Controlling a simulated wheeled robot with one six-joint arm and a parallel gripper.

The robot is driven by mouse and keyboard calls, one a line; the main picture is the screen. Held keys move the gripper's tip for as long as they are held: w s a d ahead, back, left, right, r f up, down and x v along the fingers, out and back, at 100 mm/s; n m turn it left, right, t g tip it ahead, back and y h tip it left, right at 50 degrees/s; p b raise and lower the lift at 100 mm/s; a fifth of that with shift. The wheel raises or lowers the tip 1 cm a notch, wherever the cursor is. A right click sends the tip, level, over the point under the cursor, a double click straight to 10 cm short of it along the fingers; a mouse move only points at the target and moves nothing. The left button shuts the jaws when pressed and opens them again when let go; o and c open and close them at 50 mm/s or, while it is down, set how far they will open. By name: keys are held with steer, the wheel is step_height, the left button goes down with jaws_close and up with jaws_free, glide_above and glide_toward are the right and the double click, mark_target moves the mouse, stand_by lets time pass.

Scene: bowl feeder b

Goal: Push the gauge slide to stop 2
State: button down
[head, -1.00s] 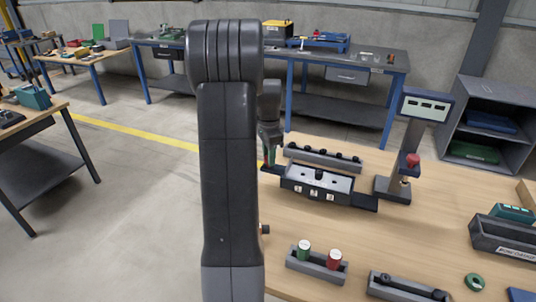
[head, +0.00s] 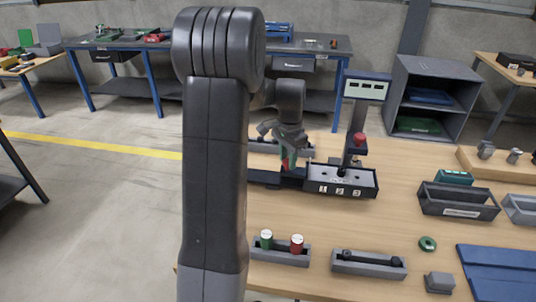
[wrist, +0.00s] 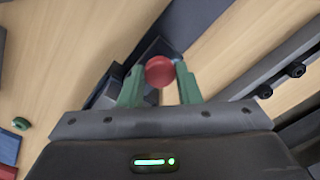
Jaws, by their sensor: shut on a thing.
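The gauge (head: 341,190) is a grey-topped box with a dark front marked 1, 2 and 3, standing on the wooden table. A dark pin shows on its top, near the middle. A dark bar, the gauge slide (head: 265,178), sticks out on its left side. My gripper (head: 287,165) is just left of the box, over the bar. In the wrist view, my gripper's green fingers (wrist: 160,78) are shut on a round red knob (wrist: 160,71). The arm hides part of the area left of the gauge, and which stop the slide is at cannot be told.
A stand with a display (head: 366,87) and red knob rises close behind the gauge. A grey rail (head: 268,148) lies behind my gripper. In front are a holder with green and red cylinders (head: 280,255) and another grey holder (head: 368,263). Dark bins (head: 457,202) stand right.

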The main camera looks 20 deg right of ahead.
steer(key=shift+s+d, duration=0.4)
steer(key=shift+d, duration=0.25)
steer(key=shift+s+d, duration=0.4)
steer(key=shift+d, duration=0.2)
steer(key=c, duration=1.1)
jaws_free()
steer(key=shift+o, duration=0.2)
steer(key=shift+r, duration=0.15)
step_height(320, 180, up, 14)
steer(key=shift+f+b, duration=0.2)
steer(key=shift+b, duration=0.1)
steer(key=shift+f, duration=0.1)
